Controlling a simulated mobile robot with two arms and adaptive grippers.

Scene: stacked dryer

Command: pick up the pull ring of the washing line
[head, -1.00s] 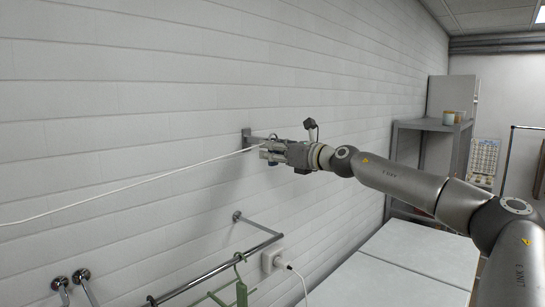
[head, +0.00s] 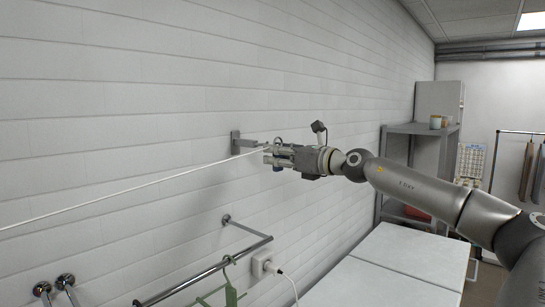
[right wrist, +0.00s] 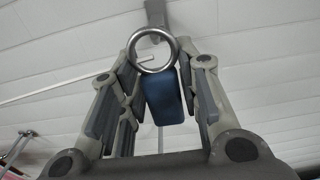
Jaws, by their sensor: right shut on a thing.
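The pull ring (right wrist: 153,50) is a shiny metal ring with a blue tab (right wrist: 165,97) at it, seen in the right wrist view. My right gripper (head: 268,154) is shut on the pull ring, with a finger on each side of the blue tab. In the head view the ring is small, and a bit of blue shows below the fingers. The white washing line (head: 130,187) runs from the left edge up to the gripper. My left gripper is not in view.
A grey wall bracket (head: 236,143) is just beside the gripper tips. A metal rail (head: 205,268) with a green hanger (head: 230,292) and a white plug (head: 262,265) are on the wall below. A grey shelf (head: 418,129) and white worktop (head: 395,255) stand at right.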

